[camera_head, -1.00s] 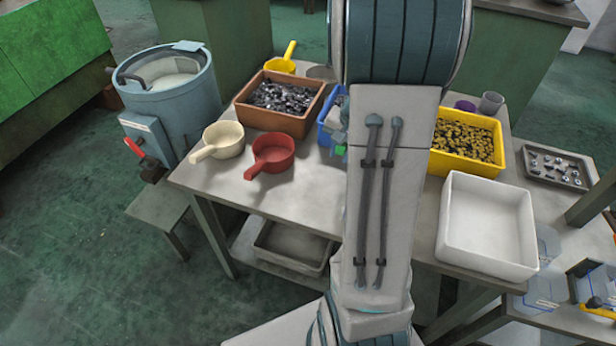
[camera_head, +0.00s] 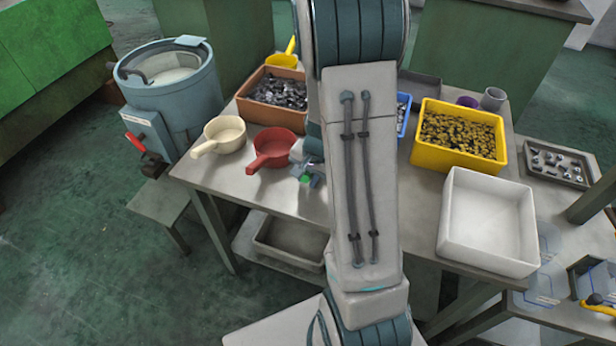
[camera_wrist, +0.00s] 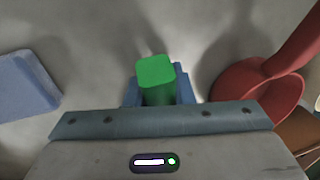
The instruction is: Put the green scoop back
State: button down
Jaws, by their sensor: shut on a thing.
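The green scoop shows in the wrist view only as a green handle end (camera_wrist: 156,72), between the blue-grey fingers of my gripper (camera_wrist: 157,92). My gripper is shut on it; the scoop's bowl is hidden. In the head view my gripper (camera_head: 308,172) is partly behind my arm, with a small bit of green (camera_head: 305,180) at it. It is over the near part of the table, just right of the red scoop (camera_head: 272,149). The red scoop also shows at the right of the wrist view (camera_wrist: 258,92).
A cream scoop (camera_head: 226,134) sits left of the red one. Behind are an orange-brown bin (camera_head: 270,117) of metal parts and a yellow scoop (camera_head: 283,61). A blue bin (camera_head: 404,116) is mostly behind my arm. A yellow bin (camera_head: 458,160) and white bin (camera_head: 487,250) stand right.

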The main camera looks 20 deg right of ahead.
jog(key=shift+f, duration=0.1)
jog(key=c, duration=1.3)
grip_release()
jog(key=shift+o, duration=0.2)
